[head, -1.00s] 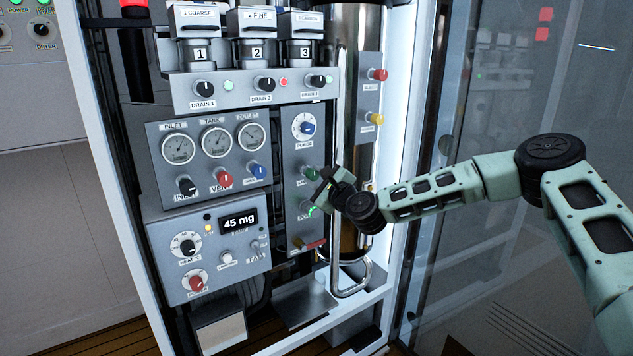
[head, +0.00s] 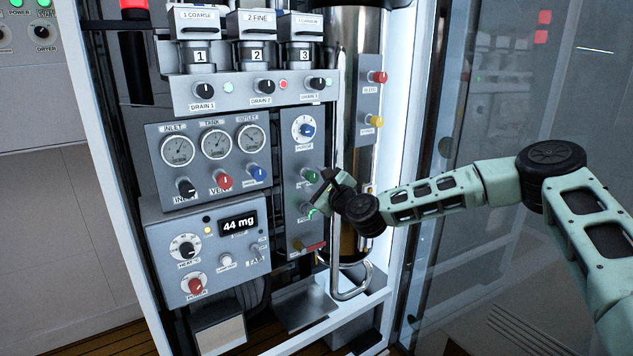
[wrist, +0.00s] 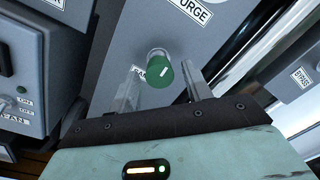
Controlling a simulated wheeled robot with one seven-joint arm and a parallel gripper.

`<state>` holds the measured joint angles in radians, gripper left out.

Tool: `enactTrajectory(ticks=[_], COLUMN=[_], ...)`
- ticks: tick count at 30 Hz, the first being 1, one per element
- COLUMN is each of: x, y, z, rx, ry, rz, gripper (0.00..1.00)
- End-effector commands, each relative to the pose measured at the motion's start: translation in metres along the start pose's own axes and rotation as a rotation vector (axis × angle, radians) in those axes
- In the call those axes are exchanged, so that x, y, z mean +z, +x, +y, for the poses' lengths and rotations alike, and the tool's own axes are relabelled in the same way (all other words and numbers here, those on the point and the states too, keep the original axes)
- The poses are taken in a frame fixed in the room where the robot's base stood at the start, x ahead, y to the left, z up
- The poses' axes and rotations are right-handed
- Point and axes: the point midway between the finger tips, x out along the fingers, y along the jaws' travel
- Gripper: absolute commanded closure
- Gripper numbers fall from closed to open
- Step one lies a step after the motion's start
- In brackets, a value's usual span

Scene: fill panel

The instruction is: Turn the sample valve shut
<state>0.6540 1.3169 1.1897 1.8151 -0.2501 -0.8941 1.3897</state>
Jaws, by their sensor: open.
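The sample valve is a green round knob (wrist: 159,73) with a white pointer line, below the PURGE label in the wrist view. In the head view a green knob (head: 310,175) shows just left of my gripper (head: 325,184). In the wrist view my gripper (wrist: 161,70) is open, with one finger on each side of the knob. The pointer line tilts up to the right.
The blue purge knob (head: 308,130) sits above. A steel pipe (head: 339,110) runs close by the gripper. A glass door (head: 480,200) stands at the right.

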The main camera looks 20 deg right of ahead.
Motion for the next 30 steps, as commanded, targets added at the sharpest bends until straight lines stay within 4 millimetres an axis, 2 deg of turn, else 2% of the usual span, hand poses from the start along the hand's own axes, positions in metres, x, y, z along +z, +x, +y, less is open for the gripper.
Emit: enactTrajectory(ticks=[4,8,24,30], x=[0.0,0.0,0.0,-0.001], y=[-0.003,-0.018,-0.139,-0.166], z=[-0.001,-0.001,0.0,0.0], rx=[-0.001,0.0,0.001,0.0], ry=[-0.001,-0.001,0.0,0.0], rz=[-0.001,-0.001,0.0,0.001], gripper=[0.51,0.51,0.51,0.51])
